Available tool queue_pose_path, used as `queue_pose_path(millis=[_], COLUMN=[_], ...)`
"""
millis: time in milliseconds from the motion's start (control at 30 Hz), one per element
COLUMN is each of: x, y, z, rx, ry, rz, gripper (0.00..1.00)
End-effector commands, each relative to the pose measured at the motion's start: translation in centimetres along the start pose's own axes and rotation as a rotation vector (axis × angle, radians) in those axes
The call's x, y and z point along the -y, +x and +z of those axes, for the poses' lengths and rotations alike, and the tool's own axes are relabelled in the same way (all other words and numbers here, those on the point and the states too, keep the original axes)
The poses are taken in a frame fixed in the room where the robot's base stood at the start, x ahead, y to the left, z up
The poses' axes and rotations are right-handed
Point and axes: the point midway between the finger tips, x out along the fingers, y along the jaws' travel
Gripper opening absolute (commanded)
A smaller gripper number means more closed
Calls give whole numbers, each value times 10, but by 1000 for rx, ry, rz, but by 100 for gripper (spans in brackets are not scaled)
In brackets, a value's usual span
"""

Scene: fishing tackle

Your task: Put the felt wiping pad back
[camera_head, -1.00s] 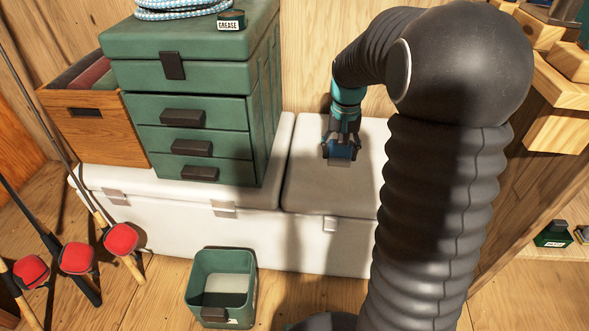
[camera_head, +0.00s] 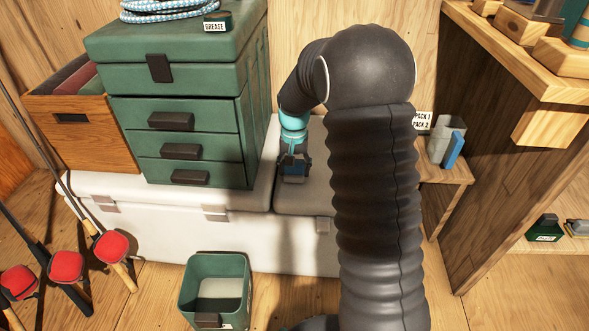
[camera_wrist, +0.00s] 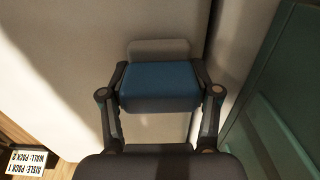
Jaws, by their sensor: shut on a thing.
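My gripper (camera_head: 294,174) is shut on a blue block with a plain face, which looks like the felt wiping pad (camera_wrist: 160,86). In the wrist view the pad sits level between the two fingers. In the head view the pad (camera_head: 294,168) shows small and dark, over the white chest's right lid (camera_head: 302,201), close to the right side of the green drawer box (camera_head: 190,105). I cannot tell whether the pad touches the lid. A grey rounded tab (camera_wrist: 158,47) shows just beyond the pad in the wrist view.
An open green bin (camera_head: 218,264) stands on the floor in front of the chest. Rods with red reels (camera_head: 112,246) lean at left. A low wooden shelf (camera_head: 446,170) holds grey and blue holders behind my arm at right. A PACK 1/PACK 2 label (camera_head: 423,121) stands there.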

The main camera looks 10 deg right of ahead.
Motion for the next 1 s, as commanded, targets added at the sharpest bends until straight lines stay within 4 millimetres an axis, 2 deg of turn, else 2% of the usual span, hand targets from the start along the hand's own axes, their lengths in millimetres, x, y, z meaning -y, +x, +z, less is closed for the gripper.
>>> queue_pose_path(millis=[367,400,500,833,1000], x=[0,0,0,0,0], y=[5,6,5,4,-11], z=[0,0,0,0,-1], rx=[-1,-1,-1,-2,-4], ry=[0,0,0,0,0], rz=[0,0,0,-1,-1], gripper=[29,64,87,87,87])
